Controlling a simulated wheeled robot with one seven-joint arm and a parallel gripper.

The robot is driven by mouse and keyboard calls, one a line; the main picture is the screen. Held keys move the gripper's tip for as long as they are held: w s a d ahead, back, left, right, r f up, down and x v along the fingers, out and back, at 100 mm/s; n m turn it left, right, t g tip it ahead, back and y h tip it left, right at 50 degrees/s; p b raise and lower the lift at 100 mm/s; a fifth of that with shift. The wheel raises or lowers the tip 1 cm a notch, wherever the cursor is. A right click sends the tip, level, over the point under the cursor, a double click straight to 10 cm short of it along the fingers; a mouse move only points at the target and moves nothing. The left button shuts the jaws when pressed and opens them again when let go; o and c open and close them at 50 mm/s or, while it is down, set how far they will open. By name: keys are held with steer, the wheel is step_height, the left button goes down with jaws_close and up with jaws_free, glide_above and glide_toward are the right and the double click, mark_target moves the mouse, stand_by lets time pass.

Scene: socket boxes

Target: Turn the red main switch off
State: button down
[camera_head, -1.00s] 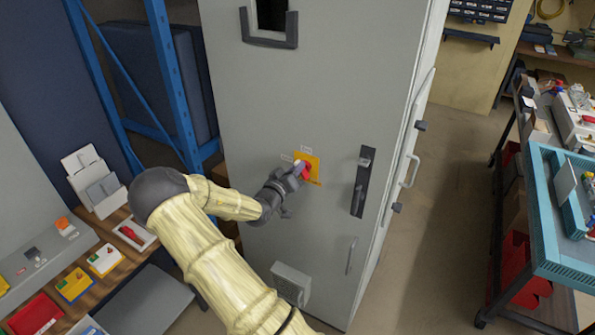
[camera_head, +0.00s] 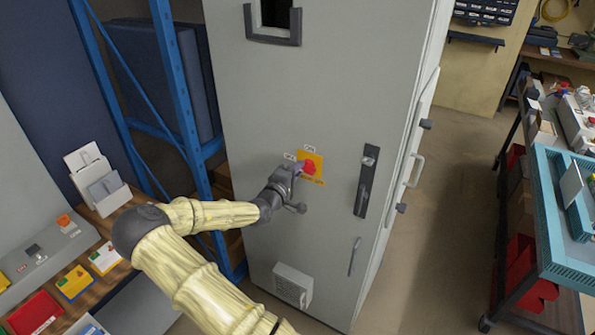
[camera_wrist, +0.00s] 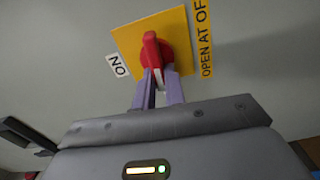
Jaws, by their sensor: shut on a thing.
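The red main switch (camera_head: 309,167) sits on a yellow plate (camera_head: 318,160) on the front of the grey cabinet. My gripper (camera_head: 301,168) reaches it from the left. In the wrist view, my gripper (camera_wrist: 160,80) has its two fingers closed at the lower end of the red handle (camera_wrist: 152,50). The handle stands nearly upright there, crosswise to the direction of the ON label (camera_wrist: 118,65) at its left. A yellow strip (camera_wrist: 205,40) reading "OPEN AT OF" is at the right.
The grey cabinet (camera_head: 270,105) has a black door handle (camera_head: 366,181) right of the switch and a vent box (camera_head: 292,285) low down. A blue rack (camera_head: 178,80) and a parts bench stand left. A teal-topped cart (camera_head: 560,255) stands right, past clear floor.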

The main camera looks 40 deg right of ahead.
steer(key=shift+f+n, duration=0.1)
steer(key=shift+n, duration=0.5)
steer(key=c, duration=1.5)
jaws_free()
steer(key=shift+o, duration=0.2)
steer(key=b+v, duration=0.4)
steer(key=v, duration=1.3)
steer(key=shift+a, duration=0.25)
steer(key=shift+s+f, duration=0.1)
steer(key=shift+f, duration=0.05)
